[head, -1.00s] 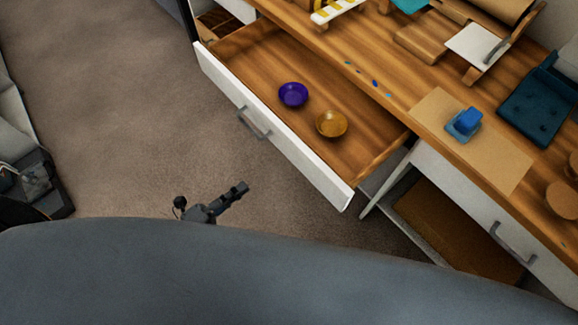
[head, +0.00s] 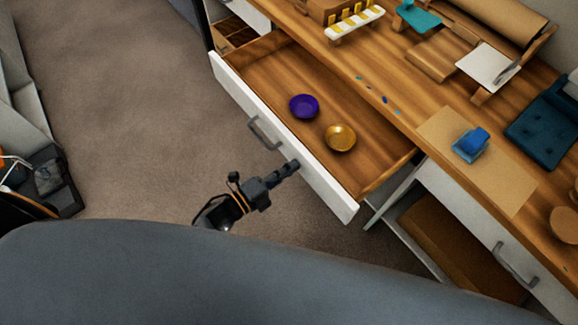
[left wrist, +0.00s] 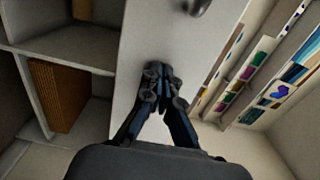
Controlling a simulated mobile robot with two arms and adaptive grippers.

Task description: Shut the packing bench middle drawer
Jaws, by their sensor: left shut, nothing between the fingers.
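The packing bench middle drawer (head: 318,187) is pulled out, with a white front and a wooden inside. Its grey bar handle (head: 264,132) is on the front. In the drawer lie a purple bowl (head: 304,106) and a golden bowl (head: 340,138). My left gripper (head: 292,166) is shut and empty, its tips at the drawer front, right of the handle. In the left wrist view the gripper (left wrist: 158,70) lies over the white drawer front (left wrist: 185,45); I cannot tell whether it touches. My right gripper is not in view.
The bench top (head: 400,100) holds a brown mat (head: 480,150) with a blue object (head: 472,145), a white board (head: 488,62) and a dark blue cushion-like item (head: 545,130). Another drawer (head: 470,212) at the right is shut. Carpeted floor (head: 120,110) at the left is clear.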

